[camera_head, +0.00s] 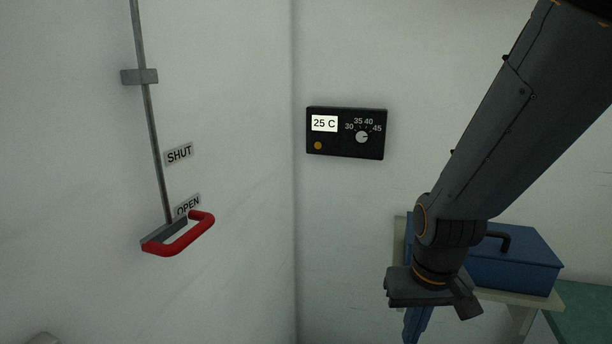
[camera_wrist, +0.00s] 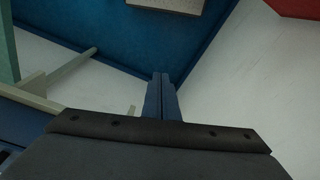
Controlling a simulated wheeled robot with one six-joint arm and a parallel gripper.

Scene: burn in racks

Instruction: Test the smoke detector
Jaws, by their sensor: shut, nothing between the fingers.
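No smoke detector can be made out in either view. My gripper (camera_head: 416,325) hangs at the lower right of the head view, pointing down in front of a blue box (camera_head: 515,262). In the wrist view its two dark blue fingers (camera_wrist: 161,80) are together, with nothing between them. Below them in that view lies a blue surface (camera_wrist: 110,35) with a pale grey piece at its top edge (camera_wrist: 172,4).
A black control panel (camera_head: 345,148) reads 25 C and has a dial and a yellow button. A red handle (camera_head: 182,238) on a rod sits at the OPEN label. The blue box stands on a pale bench (camera_head: 400,232). A red thing (camera_wrist: 296,7) shows in the wrist view.

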